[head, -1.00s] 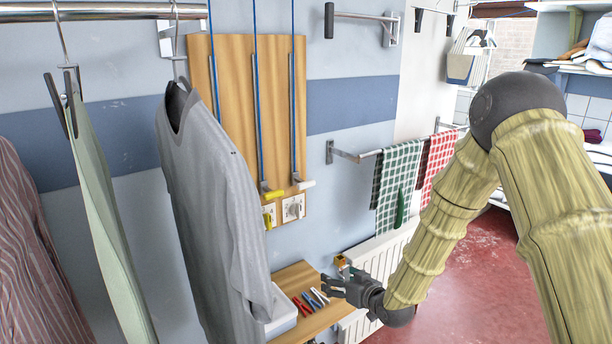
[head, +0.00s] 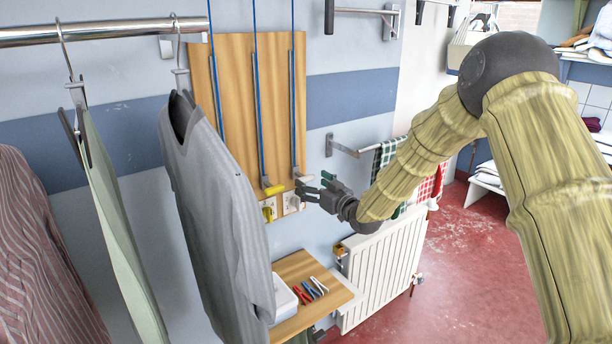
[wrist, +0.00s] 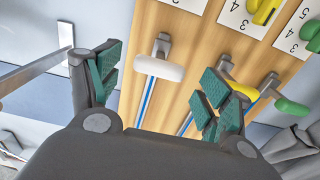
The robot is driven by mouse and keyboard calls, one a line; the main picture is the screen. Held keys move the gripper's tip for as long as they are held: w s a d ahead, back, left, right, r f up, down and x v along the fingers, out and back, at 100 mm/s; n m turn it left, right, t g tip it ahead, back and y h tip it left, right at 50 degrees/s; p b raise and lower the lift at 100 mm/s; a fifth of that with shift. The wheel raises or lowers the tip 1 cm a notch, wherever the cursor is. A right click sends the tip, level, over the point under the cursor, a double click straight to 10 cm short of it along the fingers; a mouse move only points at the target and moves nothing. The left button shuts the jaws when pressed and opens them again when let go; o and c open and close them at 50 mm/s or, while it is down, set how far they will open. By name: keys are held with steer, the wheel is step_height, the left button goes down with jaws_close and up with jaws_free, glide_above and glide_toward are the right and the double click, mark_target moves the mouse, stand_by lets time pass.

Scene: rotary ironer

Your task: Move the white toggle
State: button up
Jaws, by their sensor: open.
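A white toggle handle (head: 304,179) sits at the lower end of the right blue-lined rail on the wooden wall panel. In the wrist view the white toggle (wrist: 160,67) shows between my fingers, nearer the left one, on a grey bracket. My gripper (head: 312,186) is open and empty just right of it in the head view. I cannot tell whether a finger touches it. A yellow handle (head: 273,189) hangs on the neighbouring rail and shows behind my right finger in the wrist view.
A grey shirt (head: 215,200) hangs left of the panel. A wooden shelf (head: 338,292) with several small coloured items is below, beside a white radiator (head: 380,265). A towel rail (head: 345,147) projects right of the panel. A green handle (wrist: 292,107) is in the wrist view.

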mark_target(308, 181)
steer(key=shift+p+x, duration=0.55)
steer(key=shift+x, duration=1.3)
